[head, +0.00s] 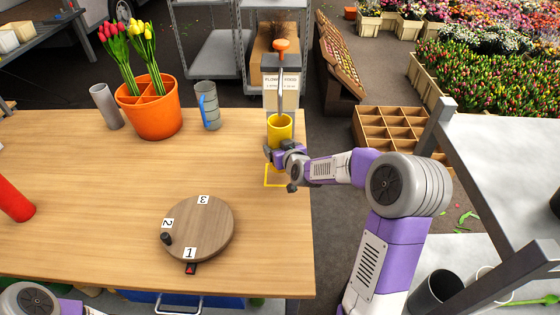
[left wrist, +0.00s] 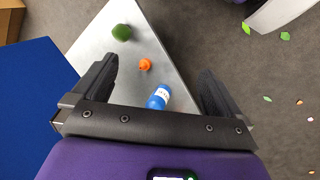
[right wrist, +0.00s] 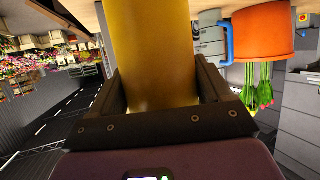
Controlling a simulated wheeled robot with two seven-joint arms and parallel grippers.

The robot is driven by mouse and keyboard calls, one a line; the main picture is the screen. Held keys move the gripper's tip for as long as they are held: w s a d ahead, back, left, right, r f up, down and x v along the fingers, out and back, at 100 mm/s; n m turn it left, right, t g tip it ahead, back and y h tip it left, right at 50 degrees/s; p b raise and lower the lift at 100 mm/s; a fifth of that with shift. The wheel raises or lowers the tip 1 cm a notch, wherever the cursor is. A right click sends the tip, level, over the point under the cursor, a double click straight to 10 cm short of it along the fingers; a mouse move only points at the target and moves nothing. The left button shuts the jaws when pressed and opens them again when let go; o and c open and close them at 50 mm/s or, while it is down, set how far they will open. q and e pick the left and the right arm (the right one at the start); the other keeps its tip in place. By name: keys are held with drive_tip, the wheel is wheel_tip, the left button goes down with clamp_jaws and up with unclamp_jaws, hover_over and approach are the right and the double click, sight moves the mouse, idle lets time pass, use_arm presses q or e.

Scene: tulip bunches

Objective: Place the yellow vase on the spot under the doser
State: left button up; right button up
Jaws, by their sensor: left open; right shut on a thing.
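The yellow vase (head: 280,128) stands upright near the table's right edge, above the far part of the yellow outlined spot (head: 276,185). The doser (head: 280,62), a box with an orange knob and a grey tube, rises right behind and above it. My right gripper (head: 276,152) is shut on the vase's lower part, and the vase fills its jaws in the right wrist view (right wrist: 152,50). I cannot tell whether the vase's base touches the table. My left gripper (left wrist: 158,85) is open and empty, away from the table top.
On the table are an orange pot with tulips (head: 150,117), a grey vase (head: 106,107), a grey jug with blue handle (head: 208,106), a red vase (head: 14,200) and a numbered wooden turntable (head: 198,230). The table's middle is clear.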

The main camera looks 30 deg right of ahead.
wheel_tip(320, 180, down, 4)
drive_tip(key=shift+f+b, duration=0.1)
drive_tip(key=shift+b, duration=0.5)
drive_tip(key=o, duration=0.8)
drive_tip(key=shift+f, duration=0.2)
drive_tip(key=o, duration=0.4)
drive_tip(key=shift+r, duration=0.1)
drive_tip(key=shift+r, duration=0.1)
drive_tip(key=shift+s+r, duration=0.15)
drive_tip(key=p+v, duration=0.2)
drive_tip(key=v, duration=0.9)
drive_tip(key=shift+s+r, duration=0.1)
drive_tip(key=shift+s, duration=0.25)
